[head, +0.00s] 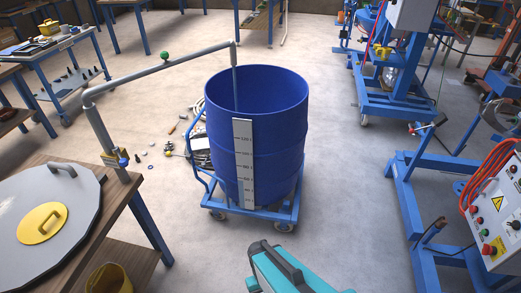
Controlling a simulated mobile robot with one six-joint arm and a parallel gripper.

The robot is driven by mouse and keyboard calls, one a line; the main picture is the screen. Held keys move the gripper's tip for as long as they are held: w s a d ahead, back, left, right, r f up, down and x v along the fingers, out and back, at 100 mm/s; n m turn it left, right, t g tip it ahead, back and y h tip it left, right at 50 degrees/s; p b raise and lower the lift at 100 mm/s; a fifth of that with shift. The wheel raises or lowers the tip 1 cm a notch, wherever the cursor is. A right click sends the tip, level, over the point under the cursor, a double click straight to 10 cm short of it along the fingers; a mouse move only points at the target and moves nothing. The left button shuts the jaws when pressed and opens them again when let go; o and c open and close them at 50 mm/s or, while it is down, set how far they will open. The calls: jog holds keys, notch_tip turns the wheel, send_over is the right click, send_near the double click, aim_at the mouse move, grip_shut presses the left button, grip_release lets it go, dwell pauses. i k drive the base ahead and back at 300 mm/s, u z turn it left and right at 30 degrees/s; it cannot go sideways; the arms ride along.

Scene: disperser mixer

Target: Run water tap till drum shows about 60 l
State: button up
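A blue drum (257,92) stands upright on a wheeled blue trolley (255,213). A pale scale strip (243,165) with litre marks runs down its front; the small figures are hard to read, and I cannot make out a level on it. A grey water pipe (135,77) reaches from the left bench over the drum. A thin bluish stream seems to fall from its spout (234,55) into the drum; the water surface is hidden by the wall. A yellow and blue tap valve (115,158) sits at the pipe's foot.
A wooden bench (112,197) at left carries a round grey lid (45,212) with a yellow hatch. Hoses and small parts (197,140) lie left of the drum. Blue machine frames (405,195) and a control box (497,200) stand at right. Floor between drum and frames is clear.

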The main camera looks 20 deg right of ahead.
aim_at(124, 162)
jog(key=z, duration=0.2)
jog(key=k, duration=0.5)
jog(key=u, duration=0.9)
jog(key=i, duration=0.45)
